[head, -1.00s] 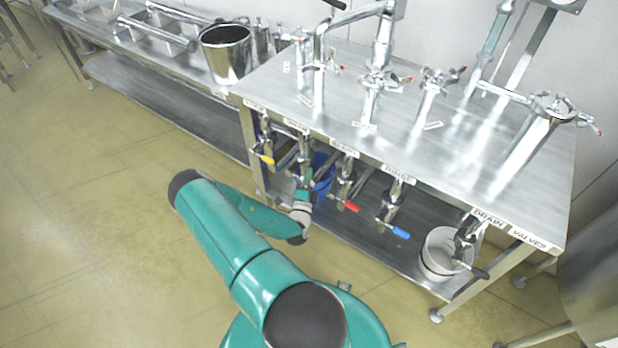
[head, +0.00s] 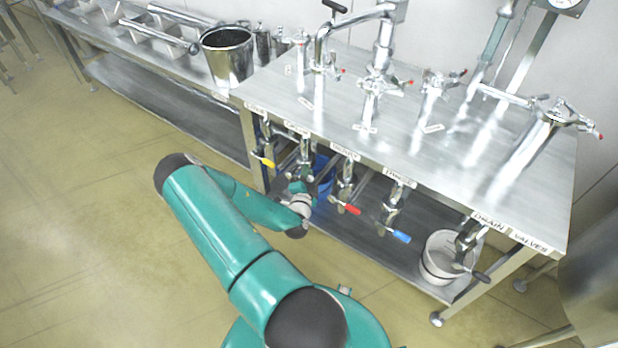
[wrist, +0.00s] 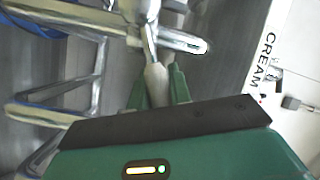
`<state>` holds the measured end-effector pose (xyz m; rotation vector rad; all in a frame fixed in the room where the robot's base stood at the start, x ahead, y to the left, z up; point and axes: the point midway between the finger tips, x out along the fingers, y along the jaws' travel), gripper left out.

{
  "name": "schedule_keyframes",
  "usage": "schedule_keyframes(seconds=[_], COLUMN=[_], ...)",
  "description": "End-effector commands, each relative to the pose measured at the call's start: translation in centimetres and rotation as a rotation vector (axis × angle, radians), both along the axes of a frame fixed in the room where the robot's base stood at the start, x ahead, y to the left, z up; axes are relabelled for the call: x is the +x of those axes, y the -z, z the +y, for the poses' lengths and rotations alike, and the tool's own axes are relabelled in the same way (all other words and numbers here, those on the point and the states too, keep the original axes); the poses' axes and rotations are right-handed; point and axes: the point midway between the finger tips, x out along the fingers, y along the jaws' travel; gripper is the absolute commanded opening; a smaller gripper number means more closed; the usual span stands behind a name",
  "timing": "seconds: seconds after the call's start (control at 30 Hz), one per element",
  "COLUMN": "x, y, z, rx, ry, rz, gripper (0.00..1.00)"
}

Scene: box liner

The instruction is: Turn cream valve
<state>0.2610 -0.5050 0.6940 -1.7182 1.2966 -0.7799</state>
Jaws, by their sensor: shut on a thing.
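The cream valve (head: 305,150) is the second valve from the left along the front edge of the steel table. Its metal body hangs below the table top. In the wrist view, its pale handle (wrist: 156,80) runs between the two green fingers of my gripper (wrist: 159,88), which is shut on it. The CREAM label (wrist: 266,58) shows at the right of that view. In the head view, my gripper (head: 301,187) is below the valve body, and my arm partly hides the grip and handle.
A yellow-handled valve (head: 263,160) is to the left; red-handled (head: 345,208) and blue-handled (head: 400,236) valves are to the right. A dark-handled drain valve (head: 480,276) stands by a white bucket (head: 437,262). A blue container (head: 325,172) sits behind my gripper. The floor at left is clear.

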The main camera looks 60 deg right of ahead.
Motion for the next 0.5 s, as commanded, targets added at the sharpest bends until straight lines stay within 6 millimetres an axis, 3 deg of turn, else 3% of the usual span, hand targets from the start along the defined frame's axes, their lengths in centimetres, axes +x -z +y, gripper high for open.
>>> schedule_keyframes(seconds=[0.5], x=[2.5], y=[-2.6], z=[-0.2], rx=[0.078], ry=[-0.003], rz=[0.481], gripper=[0.00])
